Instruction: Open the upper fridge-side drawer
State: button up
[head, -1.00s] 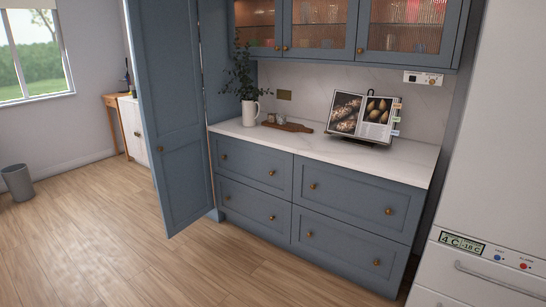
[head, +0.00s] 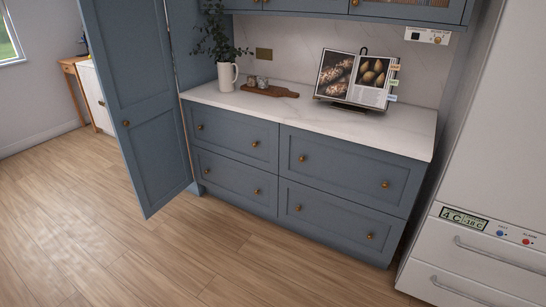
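The upper fridge-side drawer (head: 345,171) is the upper right front of the blue-grey base cabinet, beside the white fridge (head: 500,150). It is shut, flush with the fronts around it. It has two round brass knobs, a left one (head: 301,158) and a right one (head: 385,184). Below it is the lower right drawer (head: 335,218), also shut. The upper left drawer (head: 233,136) and lower left drawer (head: 230,178) are shut too. My gripper is not in view.
A tall blue cabinet door (head: 140,120) stands open at the left, jutting over the floor. The wooden floor (head: 180,260) before the drawers is clear. A cookbook on a stand (head: 352,80), a wooden board (head: 262,92) and a white jug with a plant (head: 227,76) are on the worktop.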

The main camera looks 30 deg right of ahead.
aim_at(388, 183)
jog(key=u, duration=0.5)
jog(key=i, duration=1)
jog(key=u, duration=0.4)
